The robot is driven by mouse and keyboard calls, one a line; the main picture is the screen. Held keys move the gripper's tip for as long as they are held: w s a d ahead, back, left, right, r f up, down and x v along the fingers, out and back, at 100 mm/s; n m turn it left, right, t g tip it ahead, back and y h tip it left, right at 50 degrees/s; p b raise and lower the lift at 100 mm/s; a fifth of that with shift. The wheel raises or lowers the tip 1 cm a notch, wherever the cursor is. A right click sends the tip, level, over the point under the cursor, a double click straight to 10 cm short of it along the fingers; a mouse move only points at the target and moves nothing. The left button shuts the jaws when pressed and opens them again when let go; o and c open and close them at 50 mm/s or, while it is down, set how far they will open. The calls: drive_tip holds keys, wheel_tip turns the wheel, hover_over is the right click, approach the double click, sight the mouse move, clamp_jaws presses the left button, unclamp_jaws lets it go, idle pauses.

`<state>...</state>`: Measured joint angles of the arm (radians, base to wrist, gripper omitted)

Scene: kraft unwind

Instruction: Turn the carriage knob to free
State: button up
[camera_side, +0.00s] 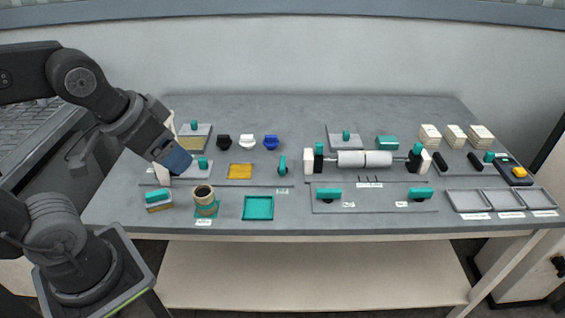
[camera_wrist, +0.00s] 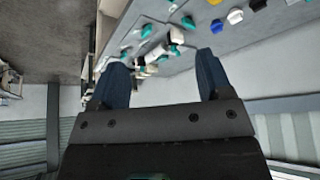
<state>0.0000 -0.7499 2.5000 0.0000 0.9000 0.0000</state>
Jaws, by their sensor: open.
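Several teal knobs and handles stand on the grey table; I cannot tell for sure which is the carriage knob. An upright teal knob (camera_side: 283,165) stands left of the white roller (camera_side: 365,158), with a small label in front of it. Teal tops also show on the roller's left end (camera_side: 319,149) and right end (camera_side: 417,151). My gripper (camera_side: 182,164) is over the table's left part, beside a grey plate with a teal handle (camera_side: 203,162), partly hidden. In the wrist view my gripper (camera_wrist: 160,62) has its blue fingers apart, with nothing held between them.
Black, white and blue knobs (camera_side: 247,142) stand in a row at the back. A teal tray (camera_side: 258,208), a brown roll (camera_side: 204,195) and a teal-topped block (camera_side: 159,200) lie at the front left. Grey trays (camera_side: 463,202) and cream stacks (camera_side: 429,136) are at right.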

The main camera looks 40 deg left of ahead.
drive_tip(key=shift+c, duration=0.8)
drive_tip(key=shift+n+g, duration=0.7)
drive_tip(key=shift+n, duration=0.2)
drive_tip(key=w+r, duration=0.1)
drive_tip(key=w, duration=0.4)
drive_tip(key=w+a+r, duration=0.1)
drive_tip(key=w, duration=0.2)
drive_tip(key=shift+w+r, duration=0.1)
drive_tip(key=shift+r, duration=0.2)
drive_tip(key=c, duration=0.3)
drive_tip(key=n+g, duration=0.4)
drive_tip(key=n, duration=0.3)
hover_over(283, 162)
wheel_tip(283, 162, down, 16)
drive_tip(key=shift+c, duration=0.2)
wheel_tip(283, 162, down, 14)
drive_tip(key=shift+a+f, duration=0.1)
drive_tip(key=shift+c, duration=0.3)
clamp_jaws()
